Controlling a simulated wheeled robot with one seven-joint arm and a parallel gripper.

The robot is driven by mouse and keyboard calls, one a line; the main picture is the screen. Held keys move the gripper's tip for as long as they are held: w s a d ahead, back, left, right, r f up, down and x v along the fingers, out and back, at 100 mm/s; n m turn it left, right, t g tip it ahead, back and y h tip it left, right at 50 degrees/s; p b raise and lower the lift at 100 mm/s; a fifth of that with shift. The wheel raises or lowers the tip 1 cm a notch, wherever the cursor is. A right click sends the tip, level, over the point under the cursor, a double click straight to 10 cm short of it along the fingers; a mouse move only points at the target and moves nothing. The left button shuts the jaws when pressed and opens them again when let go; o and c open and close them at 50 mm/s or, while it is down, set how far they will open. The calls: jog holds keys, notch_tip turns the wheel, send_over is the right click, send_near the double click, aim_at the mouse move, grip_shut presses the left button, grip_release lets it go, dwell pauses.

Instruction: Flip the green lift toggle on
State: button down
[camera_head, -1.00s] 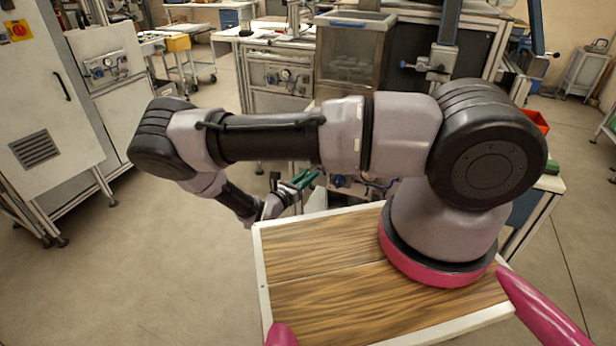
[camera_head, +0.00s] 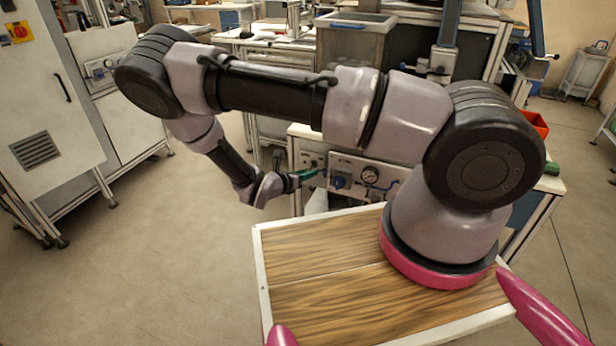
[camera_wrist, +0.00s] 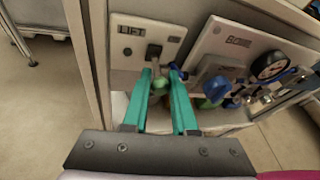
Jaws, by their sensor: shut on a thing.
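The green lift toggle (camera_wrist: 160,84) is in the wrist view, with a green tip on a dark lever that stands out from a pale switch plate (camera_wrist: 122,54). My gripper (camera_wrist: 162,72) has its two teal fingers on either side of this tip, shut on it. In the head view my gripper (camera_head: 307,174) reaches the front panel of a bench, and the toggle is too small and hidden to make out. Whether the lever is tilted up or down is hard to tell.
The floor at left is clear.

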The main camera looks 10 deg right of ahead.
jog(key=shift+w+d+r+n+g+y, duration=0.15)
jog(key=shift+r+n+g+y, duration=0.25)
jog(key=shift+r+g+y, duration=0.9)
jog(key=shift+f+g, duration=0.1)
jog(key=shift+g, duration=0.2)
jog(key=c, duration=0.7)
grip_release()
jog(key=v, duration=1)
jog(key=shift+a+r, duration=0.25)
jog(key=shift+r, duration=0.1)
